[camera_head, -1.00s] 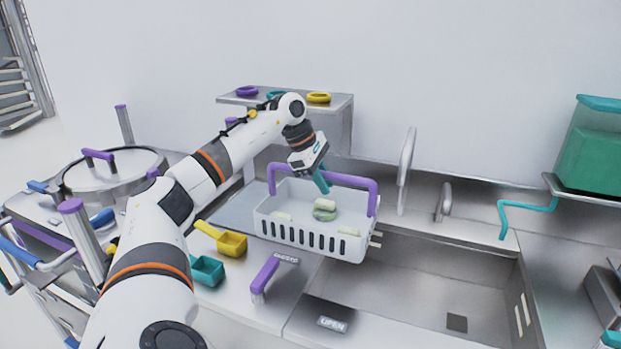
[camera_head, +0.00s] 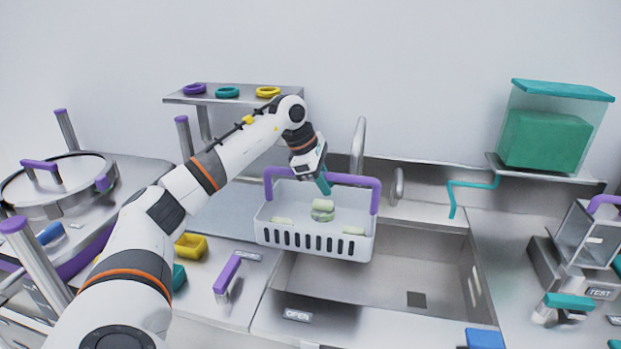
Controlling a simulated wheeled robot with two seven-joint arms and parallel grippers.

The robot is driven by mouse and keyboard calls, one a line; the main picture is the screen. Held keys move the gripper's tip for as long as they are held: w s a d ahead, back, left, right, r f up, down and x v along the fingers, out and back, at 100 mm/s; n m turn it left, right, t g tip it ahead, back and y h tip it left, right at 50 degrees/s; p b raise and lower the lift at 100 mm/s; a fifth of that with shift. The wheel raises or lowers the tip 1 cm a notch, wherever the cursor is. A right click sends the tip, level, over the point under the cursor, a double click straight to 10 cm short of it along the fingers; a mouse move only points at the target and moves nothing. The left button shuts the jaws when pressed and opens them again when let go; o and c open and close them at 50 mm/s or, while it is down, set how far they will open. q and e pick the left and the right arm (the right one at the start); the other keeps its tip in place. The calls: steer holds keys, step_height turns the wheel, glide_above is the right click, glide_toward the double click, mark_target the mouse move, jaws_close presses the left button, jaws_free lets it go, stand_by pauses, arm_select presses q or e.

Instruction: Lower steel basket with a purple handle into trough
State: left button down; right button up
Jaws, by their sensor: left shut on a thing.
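The basket (camera_head: 312,244) looks white, with slotted sides and a purple handle (camera_head: 345,179) arched over it. Several pale green and whitish pieces lie inside it. My left gripper (camera_head: 323,184) is shut on the purple handle from above, its teal fingertips at the handle's bar. The basket hangs level over the left part of the trough (camera_head: 440,270), a wide steel basin with a dark square drain. How high the basket hangs above the trough floor is hard to tell. My right gripper is not in view.
A tap (camera_head: 358,148) rises behind the basket, and a teal bent lever (camera_head: 453,198) stands at the trough's back right. A purple lever (camera_head: 228,275) and yellow scoop (camera_head: 191,246) lie to the left. The trough's right part is clear.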

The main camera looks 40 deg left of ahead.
arm_select(q)
steer(key=p, duration=0.2)
glide_above(364, 224)
steer(key=s+d, duration=0.3)
steer(key=shift+w+a+r, duration=0.15)
steer(key=shift+w+a, duration=0.05)
steer(key=shift+w, duration=0.05)
steer(key=w+a+f+b, duration=0.1)
steer(key=f+b, duration=0.8)
steer(key=f, duration=0.5)
steer(key=w+a+f+b, duration=0.1)
steer(key=w+f+b, duration=0.1)
steer(key=f+b, duration=0.7)
steer(key=shift+w+f, duration=0.25)
steer(key=shift+f, duration=2.35)
steer(key=shift+f+b, duration=0.6)
steer(key=c, duration=1)
jaws_free()
steer(key=shift+s+f, duration=0.1)
steer(key=shift+f, duration=0.05)
steer(key=shift+c, duration=0.2)
steer(key=o, duration=1)
steer(key=shift+r+p, duration=4.8)
steer(key=shift+r, duration=2.3)
